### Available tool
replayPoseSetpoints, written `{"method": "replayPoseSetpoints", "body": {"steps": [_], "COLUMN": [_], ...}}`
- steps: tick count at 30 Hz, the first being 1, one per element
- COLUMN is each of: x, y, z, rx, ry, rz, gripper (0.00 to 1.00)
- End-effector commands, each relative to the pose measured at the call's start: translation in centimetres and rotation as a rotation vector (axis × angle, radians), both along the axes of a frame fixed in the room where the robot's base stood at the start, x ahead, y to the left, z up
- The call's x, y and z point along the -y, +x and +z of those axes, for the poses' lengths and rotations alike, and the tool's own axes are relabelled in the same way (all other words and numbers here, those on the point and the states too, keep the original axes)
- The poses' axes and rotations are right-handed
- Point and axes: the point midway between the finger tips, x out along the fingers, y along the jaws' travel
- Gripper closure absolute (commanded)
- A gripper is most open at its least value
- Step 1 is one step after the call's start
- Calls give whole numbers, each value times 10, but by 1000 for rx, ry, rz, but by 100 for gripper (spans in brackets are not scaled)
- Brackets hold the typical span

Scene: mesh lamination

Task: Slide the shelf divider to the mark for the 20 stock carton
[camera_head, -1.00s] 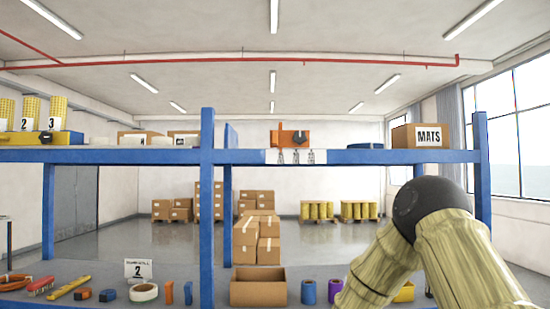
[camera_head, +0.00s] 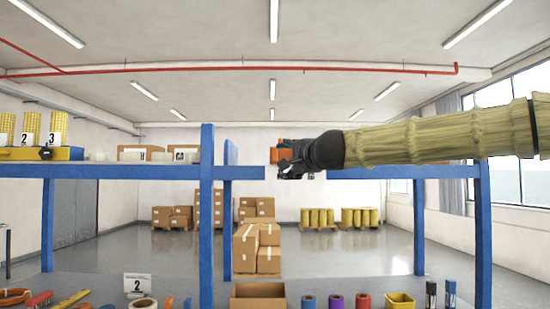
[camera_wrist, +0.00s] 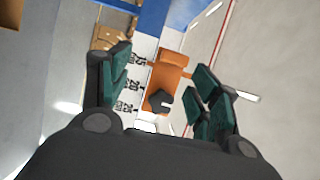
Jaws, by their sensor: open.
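The orange shelf divider (camera_wrist: 172,70) with a dark knob (camera_wrist: 160,101) stands at the shelf edge in the wrist view. Beside it a white scale strip (camera_wrist: 133,84) reads 15, 20 and 25; which mark the divider lines up with I cannot tell. My gripper (camera_wrist: 163,86) is open, with green-padded fingers on either side of the divider in that view and no clear contact. In the head view my gripper (camera_head: 288,168) is at the divider (camera_head: 281,154), partly covering it and hiding the scale strip.
The blue upper shelf (camera_head: 120,172) carries yellow rolls and boxes at the left. A blue post (camera_head: 207,220) stands left of the divider.

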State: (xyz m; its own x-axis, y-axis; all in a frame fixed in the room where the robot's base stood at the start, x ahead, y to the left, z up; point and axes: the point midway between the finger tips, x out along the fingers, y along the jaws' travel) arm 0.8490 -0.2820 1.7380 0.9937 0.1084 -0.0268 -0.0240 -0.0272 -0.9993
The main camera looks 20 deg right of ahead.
Motion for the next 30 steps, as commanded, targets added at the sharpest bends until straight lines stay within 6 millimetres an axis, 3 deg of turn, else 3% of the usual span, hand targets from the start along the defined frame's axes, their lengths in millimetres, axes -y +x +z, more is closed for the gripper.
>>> {"method": "replayPoseSetpoints", "body": {"steps": [1, 5, 22, 30], "x": [2, 4, 0, -3], "y": [-4, -8, 18, 50], "z": [12, 24, 24, 26], "rx": [12, 26, 26, 25], "ry": [14, 28, 25, 29], "rz": [2, 4, 3, 4], "gripper": [38, 38, 38, 38]}}
